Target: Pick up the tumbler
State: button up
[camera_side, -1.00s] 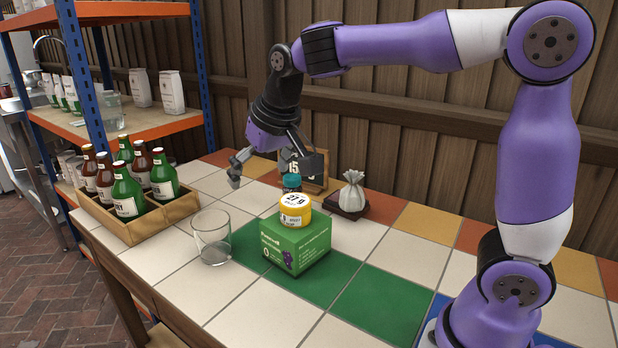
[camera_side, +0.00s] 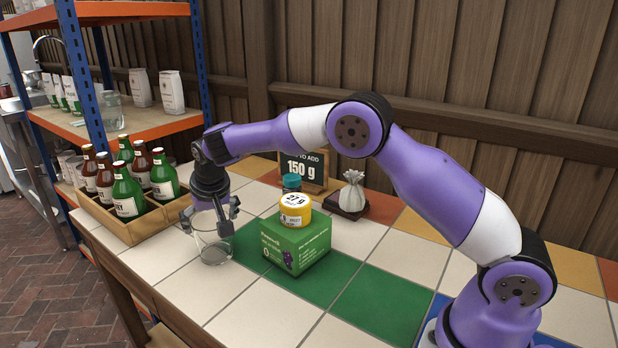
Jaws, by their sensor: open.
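The tumbler (camera_side: 213,252) is a clear glass standing upright on the tiled table, left of the green box. My gripper (camera_side: 209,232) points down over it, open. One finger shows at the left side of the glass and another at its right side, near the upper half. The gripper body hides part of the rim. I cannot tell whether either finger touches the glass.
A wooden crate (camera_side: 130,228) of several bottles is close left. Front tiles are clear.

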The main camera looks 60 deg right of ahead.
jog(key=x, duration=0.3)
jog(key=shift+f, duration=0.25)
jog(key=c, duration=1)
jog(key=shift+c, duration=0.2)
